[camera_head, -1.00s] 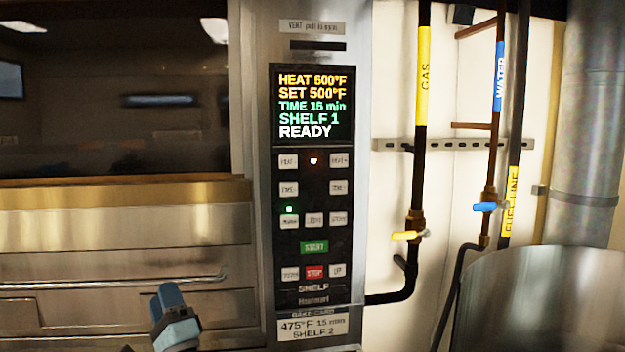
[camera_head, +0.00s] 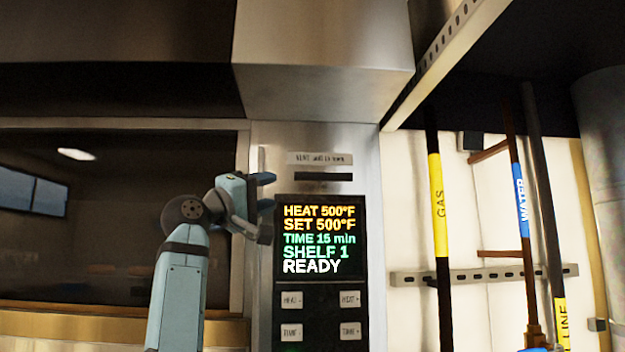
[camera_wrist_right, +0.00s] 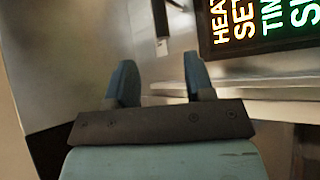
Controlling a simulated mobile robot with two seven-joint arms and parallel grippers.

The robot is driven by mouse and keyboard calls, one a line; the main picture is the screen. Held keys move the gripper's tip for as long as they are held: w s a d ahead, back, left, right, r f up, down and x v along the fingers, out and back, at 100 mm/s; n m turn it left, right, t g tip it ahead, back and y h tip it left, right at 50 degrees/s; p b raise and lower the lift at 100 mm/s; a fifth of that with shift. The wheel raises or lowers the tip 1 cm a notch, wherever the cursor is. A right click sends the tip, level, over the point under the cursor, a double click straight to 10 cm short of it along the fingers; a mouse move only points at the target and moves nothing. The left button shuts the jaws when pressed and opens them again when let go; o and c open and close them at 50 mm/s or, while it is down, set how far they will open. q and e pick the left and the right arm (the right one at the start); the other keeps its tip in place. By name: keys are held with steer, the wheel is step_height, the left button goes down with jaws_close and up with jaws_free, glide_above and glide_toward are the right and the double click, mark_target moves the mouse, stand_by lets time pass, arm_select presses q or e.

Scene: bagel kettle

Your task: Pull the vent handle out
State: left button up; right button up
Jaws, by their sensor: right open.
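The vent handle (camera_head: 323,176) is a dark horizontal bar on the steel panel, under a small label (camera_head: 320,158) and above the lit display. My right gripper (camera_head: 266,192) is raised to the left of the handle, apart from it, with its fingers pointing right. In the right wrist view the gripper (camera_wrist_right: 160,65) is open, with nothing between its two blue fingers. A dark bar beyond the fingertips there looks like the vent handle (camera_wrist_right: 160,18). My left gripper is not in view.
The display (camera_head: 320,240) and its buttons sit just below the handle. A steel hood (camera_head: 320,70) juts out above. A dark oven window (camera_head: 100,210) is at left. Gas (camera_head: 439,205) and water (camera_head: 521,200) pipes run along the wall at right.

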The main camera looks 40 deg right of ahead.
mark_target(304, 177)
steer(key=p+x, duration=0.3)
steer(key=x, duration=0.8)
steer(key=shift+d+r+p, duration=0.2)
steer(key=shift+p, duration=0.2)
steer(key=shift+x, duration=0.85)
steer(key=shift+f, duration=0.15)
jaws_close()
steer(key=shift+a+f, duration=0.1)
